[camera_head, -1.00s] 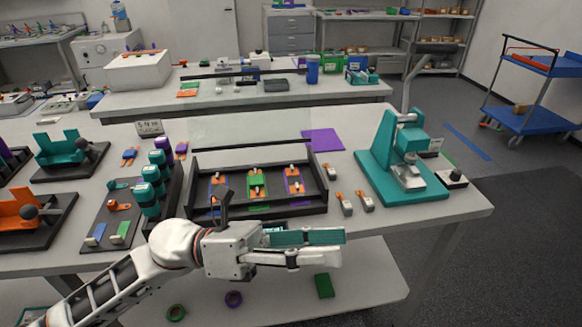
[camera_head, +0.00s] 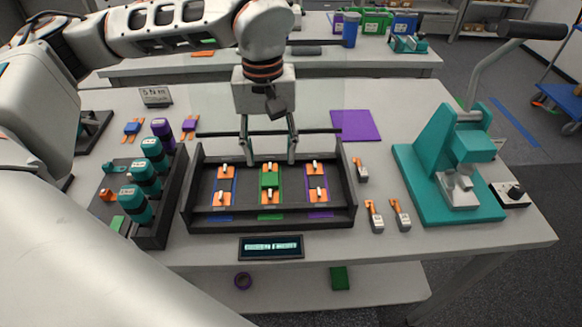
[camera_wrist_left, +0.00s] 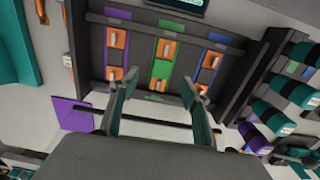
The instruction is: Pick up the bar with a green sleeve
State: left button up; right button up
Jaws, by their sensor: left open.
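The bar with a green sleeve (camera_head: 269,180) has orange ends and lies in the middle slot of the black tray (camera_head: 197,170), between a blue-marked bar (camera_head: 224,185) and a purple-marked bar (camera_head: 317,183). My left gripper (camera_head: 268,158) points down at the tray's far edge, in line with the green-sleeved bar. Its two fingers are apart and nothing is between them. In the left wrist view the green sleeve (camera_wrist_left: 161,69) shows ahead of the open left gripper (camera_wrist_left: 158,86), apart from the fingers. My right gripper is not in view.
Teal-and-black drivers (camera_head: 146,170) stand left of the tray. A teal press (camera_head: 425,175) stands to the right, with loose orange-and-grey clips (camera_head: 374,216) between. A small display (camera_head: 271,247) sits in front. A purple mat (camera_head: 356,125) lies behind on the right.

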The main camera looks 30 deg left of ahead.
aim_at(270, 178)
pick_arm(q)
jog(key=shift+w+a, duration=0.2)
jog(key=shift+a, duration=0.1)
notch_tip(270, 178, down, 2)
jog(key=shift+s+f, duration=0.15)
jog(key=shift+f, duration=0.05)
jog(key=shift+a+f, duration=0.15)
jog(key=shift+f, duration=2.4)
jog(key=c, duration=1.3)
